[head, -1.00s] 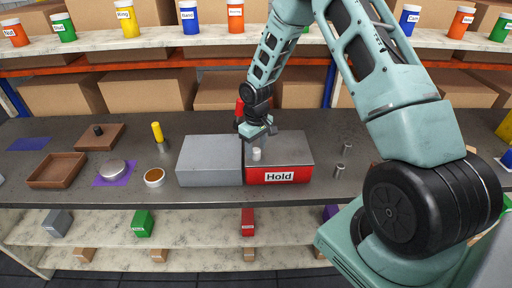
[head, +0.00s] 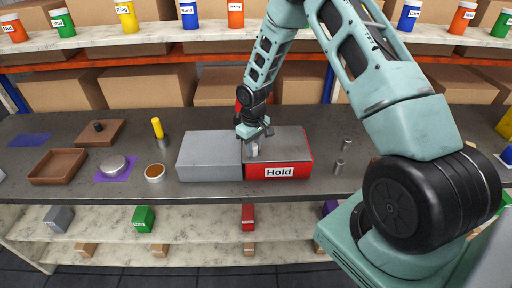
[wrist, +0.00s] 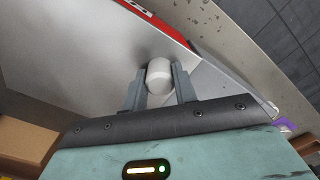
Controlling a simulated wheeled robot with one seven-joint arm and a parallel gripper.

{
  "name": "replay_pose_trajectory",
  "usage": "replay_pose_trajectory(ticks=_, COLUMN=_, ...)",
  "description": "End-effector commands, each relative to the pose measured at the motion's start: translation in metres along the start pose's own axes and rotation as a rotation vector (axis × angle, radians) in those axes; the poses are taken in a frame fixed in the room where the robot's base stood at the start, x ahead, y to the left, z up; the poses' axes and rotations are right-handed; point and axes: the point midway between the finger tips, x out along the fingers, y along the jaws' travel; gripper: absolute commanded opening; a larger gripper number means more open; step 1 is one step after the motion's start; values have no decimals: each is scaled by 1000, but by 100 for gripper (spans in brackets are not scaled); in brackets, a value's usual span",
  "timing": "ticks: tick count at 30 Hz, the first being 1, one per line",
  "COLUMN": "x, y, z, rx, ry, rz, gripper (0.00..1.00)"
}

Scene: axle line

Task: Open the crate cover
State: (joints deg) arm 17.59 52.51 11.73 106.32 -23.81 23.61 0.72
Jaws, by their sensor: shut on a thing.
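The red crate labelled "Hold" (head: 305,170) stands on the dark worktop near its front edge. Its flat grey cover (head: 290,143) lies on top, closed. A pale round knob (head: 253,152) stands near the cover's left side. My gripper (head: 254,140) is down at the knob. In the wrist view the knob (wrist: 159,75) sits between both fingers, which are shut on it. The wrist view also shows part of the cover (wrist: 85,55).
A grey box (head: 208,155) stands right beside the crate's left side. Small metal posts (head: 340,167) stand to the right. A round cup (head: 154,173), a yellow-handled tool (head: 157,129) and a brown tray (head: 58,167) are to the left. Shelved cardboard boxes (head: 160,90) are behind.

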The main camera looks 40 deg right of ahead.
Motion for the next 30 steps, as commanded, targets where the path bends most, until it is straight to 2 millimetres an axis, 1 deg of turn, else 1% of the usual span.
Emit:
replay_pose_trajectory(ticks=5, x=4, y=-27, z=-26, rx=-7, ry=4, rz=0, gripper=0)
replay_pose_trajectory(ticks=12, x=4, y=-75, z=-74, rx=-7, ry=5, rz=0, gripper=0)
replay_pose_trajectory(ticks=18, x=3, y=-110, z=-109, rx=-4, ry=6, rz=-1, gripper=0)
replay_pose_trajectory(ticks=21, x=2, y=-122, z=-121, rx=-4, ry=6, rz=-1, gripper=0)
replay_pose_trajectory(ticks=24, x=1, y=-131, z=-130, rx=-3, ry=4, rz=-1, gripper=0)
replay_pose_trajectory(ticks=30, x=-1, y=-138, z=-138, rx=-1, ry=3, rz=-1, gripper=0)
